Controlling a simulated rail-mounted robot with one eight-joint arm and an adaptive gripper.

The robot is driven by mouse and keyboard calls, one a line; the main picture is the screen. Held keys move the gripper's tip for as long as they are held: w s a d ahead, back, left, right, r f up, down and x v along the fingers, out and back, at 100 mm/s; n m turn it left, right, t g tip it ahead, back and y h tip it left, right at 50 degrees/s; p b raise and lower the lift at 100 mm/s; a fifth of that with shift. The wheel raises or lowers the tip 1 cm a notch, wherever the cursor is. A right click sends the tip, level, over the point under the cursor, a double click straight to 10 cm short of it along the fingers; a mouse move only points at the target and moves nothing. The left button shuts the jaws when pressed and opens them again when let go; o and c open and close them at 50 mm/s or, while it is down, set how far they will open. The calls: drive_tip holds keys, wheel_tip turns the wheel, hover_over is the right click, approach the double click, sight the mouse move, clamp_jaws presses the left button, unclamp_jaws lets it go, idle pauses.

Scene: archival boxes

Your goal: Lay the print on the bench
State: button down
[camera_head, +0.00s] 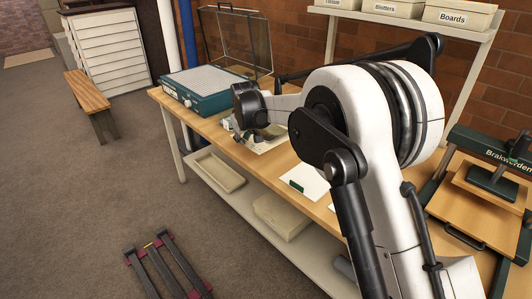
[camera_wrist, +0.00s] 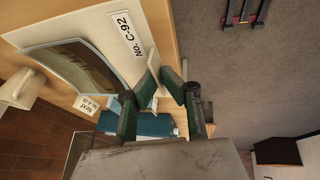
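The print (camera_wrist: 75,65) shows in the wrist view as a dark picture with a pale, curved border. It lies against a white sheet labelled "No. C-92" (camera_wrist: 125,35). My gripper (camera_wrist: 160,80) has its green fingers drawn close together around a thin pale edge (camera_wrist: 154,60).
A teal box-like device (camera_head: 200,88) stands at the bench's far end. A white sheet with a green mark (camera_head: 305,181) lies nearer. A press (camera_head: 490,185) is at the right. Labelled boxes (camera_head: 458,14) sit on the shelf above. A small "Next" card (camera_wrist: 87,104) is near the print.

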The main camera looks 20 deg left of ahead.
hover_over(257, 157)
wheel_tip(257, 157, down, 4)
drive_tip(key=shift+w+r, duration=0.1)
drive_tip(key=shift+r, duration=0.1)
drive_tip(key=shift+f+b, duration=0.3)
drive_tip(key=shift+f, duration=1.75)
drive_tip(key=c, duration=2)
unclamp_jaws()
drive_tip(key=shift+d, duration=0.1)
drive_tip(key=shift+o, duration=0.4)
drive_tip(key=shift+r, duration=0.15)
drive_tip(key=p+v, duration=0.1)
drive_tip(key=v, duration=1.1)
